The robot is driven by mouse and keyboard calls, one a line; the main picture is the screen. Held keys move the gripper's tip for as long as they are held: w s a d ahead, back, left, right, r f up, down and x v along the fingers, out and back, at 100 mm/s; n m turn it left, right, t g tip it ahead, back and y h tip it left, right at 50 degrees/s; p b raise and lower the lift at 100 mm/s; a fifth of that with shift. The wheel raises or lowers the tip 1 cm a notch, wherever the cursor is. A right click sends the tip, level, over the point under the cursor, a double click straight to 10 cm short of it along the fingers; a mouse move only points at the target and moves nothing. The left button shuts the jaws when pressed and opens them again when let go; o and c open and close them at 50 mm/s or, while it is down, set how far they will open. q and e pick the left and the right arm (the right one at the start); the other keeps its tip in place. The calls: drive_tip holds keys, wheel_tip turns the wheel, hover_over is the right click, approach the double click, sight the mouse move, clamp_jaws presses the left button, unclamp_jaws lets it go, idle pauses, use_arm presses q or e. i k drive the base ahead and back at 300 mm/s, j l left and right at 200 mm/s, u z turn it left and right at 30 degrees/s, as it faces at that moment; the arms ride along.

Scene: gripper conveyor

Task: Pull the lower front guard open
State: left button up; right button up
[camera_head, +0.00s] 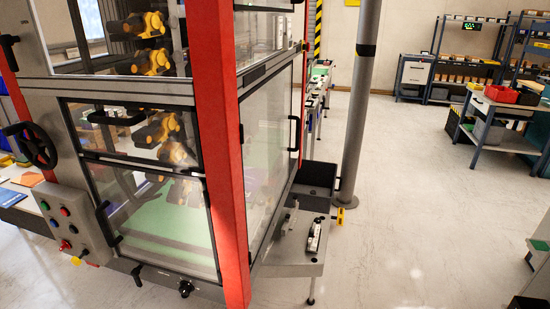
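The lower front guard (150,218) is a clear, dark-framed panel low on the machine's left-hand visible face, beside the red corner post (222,150). It looks shut, lying in line with the machine frame. A black upright bar handle (108,224) is at its left edge. Green flooring and yellow-and-black mechanisms (165,132) show through the panes. Another clear panel with a black horizontal handle (115,118) sits above it. Neither of my grippers is in view.
A button panel (66,222) and a black handwheel (30,146) are left of the guard. A small grey shelf (290,250) juts out on the right, near a grey pole (360,110). Open floor (430,220) lies right, with workbenches (495,120) beyond.

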sight(284, 178)
drive_tip(key=i+l+z, duration=0.2)
drive_tip(key=i+l, duration=0.75)
drive_tip(key=l, duration=0.1)
